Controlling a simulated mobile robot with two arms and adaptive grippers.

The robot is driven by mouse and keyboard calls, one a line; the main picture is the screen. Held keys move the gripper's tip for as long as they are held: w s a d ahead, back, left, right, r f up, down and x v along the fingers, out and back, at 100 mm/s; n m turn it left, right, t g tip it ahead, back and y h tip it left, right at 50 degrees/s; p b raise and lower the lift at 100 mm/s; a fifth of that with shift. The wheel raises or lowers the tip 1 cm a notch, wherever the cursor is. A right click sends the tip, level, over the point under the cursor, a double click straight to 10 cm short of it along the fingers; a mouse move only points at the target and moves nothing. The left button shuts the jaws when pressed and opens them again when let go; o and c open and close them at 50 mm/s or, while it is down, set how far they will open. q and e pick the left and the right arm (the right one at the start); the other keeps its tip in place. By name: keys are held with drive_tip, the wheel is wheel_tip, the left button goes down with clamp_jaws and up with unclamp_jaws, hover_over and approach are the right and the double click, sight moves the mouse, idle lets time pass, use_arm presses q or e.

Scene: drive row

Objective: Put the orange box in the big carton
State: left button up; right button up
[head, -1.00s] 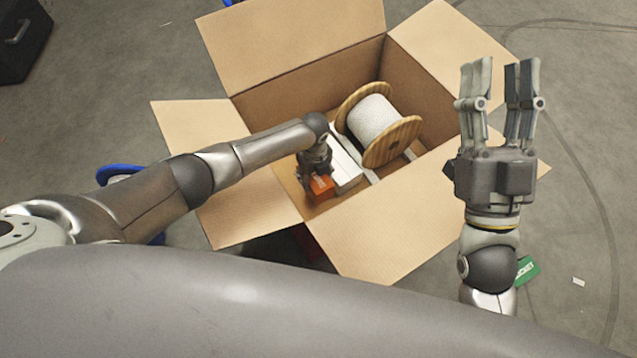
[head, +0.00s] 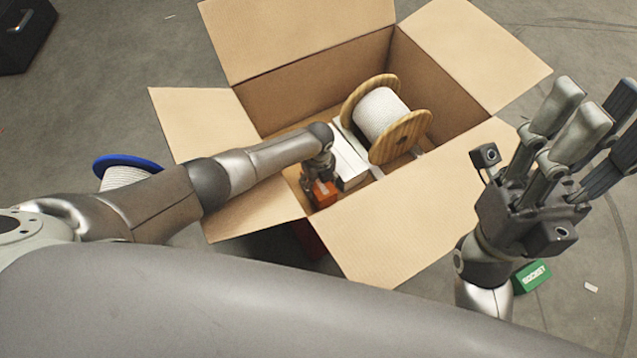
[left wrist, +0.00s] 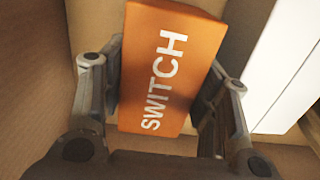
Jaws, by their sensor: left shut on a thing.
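The orange box (head: 322,194), marked SWITCH, is inside the big carton (head: 364,235) at its near left corner. My left gripper (head: 318,180) reaches down into the carton and is shut on the orange box. In the left wrist view the box (left wrist: 170,70) sits between the two fingers (left wrist: 165,95), close to the carton's brown walls. I cannot tell whether the box touches the carton floor. My right gripper (head: 585,135) is open and empty, to the right of the carton.
In the carton, a wooden spool of white cable (head: 385,115) and a white box (head: 347,158) lie right of the orange box. A green box (head: 532,276) lies on the floor at right. A blue-rimmed spool (head: 125,168) stands left. A black case (head: 27,32) is far left.

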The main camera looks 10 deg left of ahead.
use_arm(q)
drive_tip(key=shift+f, duration=0.1)
drive_tip(key=o, duration=0.9)
